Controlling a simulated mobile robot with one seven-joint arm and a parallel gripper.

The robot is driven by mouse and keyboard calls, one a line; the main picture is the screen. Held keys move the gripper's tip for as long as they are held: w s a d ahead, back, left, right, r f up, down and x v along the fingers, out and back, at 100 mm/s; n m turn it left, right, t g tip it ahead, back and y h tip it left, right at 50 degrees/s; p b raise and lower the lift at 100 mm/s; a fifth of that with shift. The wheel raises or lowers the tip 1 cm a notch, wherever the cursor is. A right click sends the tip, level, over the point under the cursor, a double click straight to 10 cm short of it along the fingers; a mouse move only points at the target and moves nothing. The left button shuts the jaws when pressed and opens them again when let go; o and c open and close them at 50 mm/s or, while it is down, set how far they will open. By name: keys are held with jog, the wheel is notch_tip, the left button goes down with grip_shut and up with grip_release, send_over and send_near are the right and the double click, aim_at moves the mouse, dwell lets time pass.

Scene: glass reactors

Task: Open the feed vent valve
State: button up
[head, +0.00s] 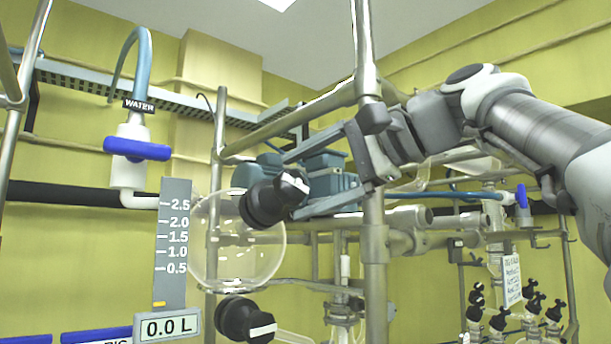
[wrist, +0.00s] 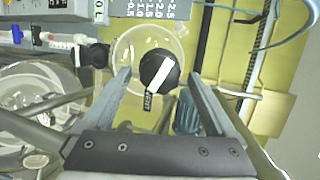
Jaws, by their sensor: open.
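The vent valve is a black round knob (head: 262,205) with a white bar, in front of the round glass feed vessel (head: 225,262). In the wrist view the knob (wrist: 152,65) lies between the fingertips, its white bar slanting, with a small label just below it that seems to read VENT. My gripper (head: 292,185) is open, with one finger above and one below the knob's right side in the head view. In the wrist view my gripper (wrist: 158,76) has a finger on each side of the knob with visible gaps. I cannot tell how deep the fingers reach.
A second black knob (head: 240,318) sits below the vessel. A level scale (head: 173,240) with a 0.0 L display (head: 168,327) stands left. A blue-handled water valve (head: 137,149) is upper left. A metal post (head: 374,250) stands close beside my gripper.

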jog(key=v, duration=1.4)
jog(key=shift+d, duration=0.15)
jog(key=shift+s+r, duration=0.1)
notch_tip(320, 180, down, 24)
jog(key=w+h+b, duration=0.3)
jog(key=h+b, duration=0.1)
jog(key=s+f+n+g+h+b, duration=0.1)
jog(key=s+f+n+g+h, duration=0.1)
jog(key=f, duration=1.5)
jog(key=s+a+f+n+g+h+b, duration=0.1)
jog(key=s+f+n+h, duration=0.4)
jog(key=f, duration=1.2)
jog(key=s+n+b, duration=0.1)
jog(key=s, duration=0.2)
jog(key=shift+a+n+g+h, duration=0.2)
jog(key=shift+n+g+h, duration=0.1)
jog(key=shift+g, duration=0.1)
